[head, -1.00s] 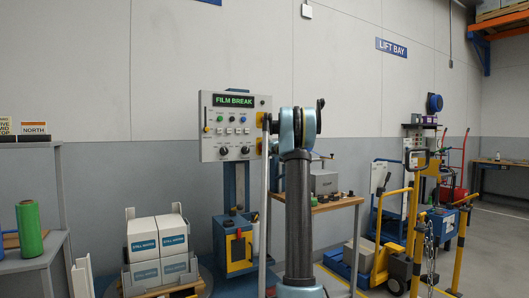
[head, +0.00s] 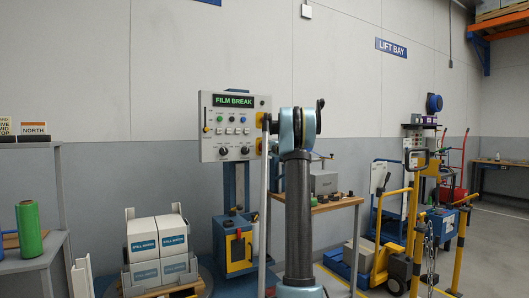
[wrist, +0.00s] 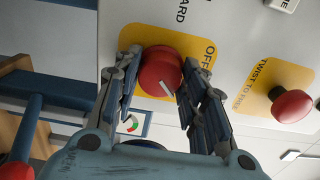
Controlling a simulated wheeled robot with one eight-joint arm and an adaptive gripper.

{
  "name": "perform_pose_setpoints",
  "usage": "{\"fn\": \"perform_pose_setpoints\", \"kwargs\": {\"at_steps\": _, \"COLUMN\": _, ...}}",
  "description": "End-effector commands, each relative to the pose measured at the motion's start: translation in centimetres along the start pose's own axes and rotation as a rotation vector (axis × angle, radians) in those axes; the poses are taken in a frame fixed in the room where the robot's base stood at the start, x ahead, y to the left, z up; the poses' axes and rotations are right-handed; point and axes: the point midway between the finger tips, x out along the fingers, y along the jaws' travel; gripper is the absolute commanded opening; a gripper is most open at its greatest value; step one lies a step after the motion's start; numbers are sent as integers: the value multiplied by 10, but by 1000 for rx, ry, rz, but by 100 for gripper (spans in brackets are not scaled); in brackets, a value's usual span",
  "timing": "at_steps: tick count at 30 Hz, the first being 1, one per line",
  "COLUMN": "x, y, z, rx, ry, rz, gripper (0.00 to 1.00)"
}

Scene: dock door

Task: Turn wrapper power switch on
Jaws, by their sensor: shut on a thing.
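The wrapper's power switch is a red round knob (wrist: 160,72) with a pale pointer mark, on a yellow plate (wrist: 206,54) lettered OFF. My gripper (wrist: 161,62) is shut on the red knob, with one finger on each side of it. The pointer mark slants near the knob's lower edge in the wrist view. The head view shows the control panel (head: 222,128) on its blue column, with a green display reading FILM BREAK. There my arm covers the area right of the panel, and I cannot make out the fingers.
A red mushroom button (wrist: 291,104) on a yellow plate lettered TWIST TO FREE sits beside the knob. A wooden-topped table (head: 335,202) stands right of the column. Boxes (head: 157,240) stand at left. Yellow posts and carts fill the right side.

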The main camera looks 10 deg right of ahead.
Motion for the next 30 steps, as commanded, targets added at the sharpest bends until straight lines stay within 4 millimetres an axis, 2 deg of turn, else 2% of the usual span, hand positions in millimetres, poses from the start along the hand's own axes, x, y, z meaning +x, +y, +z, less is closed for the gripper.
{"fn": "perform_pose_setpoints", "kwargs": {"at_steps": 2, "x": 0, "y": 2, "z": -1, "rx": -2, "ry": 1, "rz": 1, "gripper": 15}}
{"fn": "perform_pose_setpoints", "kwargs": {"at_steps": 3, "x": 0, "y": 2, "z": -1, "rx": -2, "ry": 1, "rz": 1, "gripper": 43}}
{"fn": "perform_pose_setpoints", "kwargs": {"at_steps": 5, "x": 0, "y": 2, "z": -1, "rx": -2, "ry": 1, "rz": 1, "gripper": 57}}
{"fn": "perform_pose_setpoints", "kwargs": {"at_steps": 6, "x": 0, "y": 2, "z": -1, "rx": -2, "ry": 1, "rz": 1, "gripper": 59}}
{"fn": "perform_pose_setpoints", "kwargs": {"at_steps": 15, "x": -1, "y": 1, "z": 0, "rx": -2, "ry": -1, "rz": 1, "gripper": 59}}
{"fn": "perform_pose_setpoints", "kwargs": {"at_steps": 19, "x": -6, "y": 0, "z": 0, "rx": -1, "ry": 0, "rz": 0, "gripper": 59}}
{"fn": "perform_pose_setpoints", "kwargs": {"at_steps": 23, "x": -21, "y": 0, "z": 0, "rx": -1, "ry": 0, "rz": 0, "gripper": 59}}
{"fn": "perform_pose_setpoints", "kwargs": {"at_steps": 30, "x": -64, "y": 2, "z": 0, "rx": -1, "ry": 1, "rz": 1, "gripper": 59}}
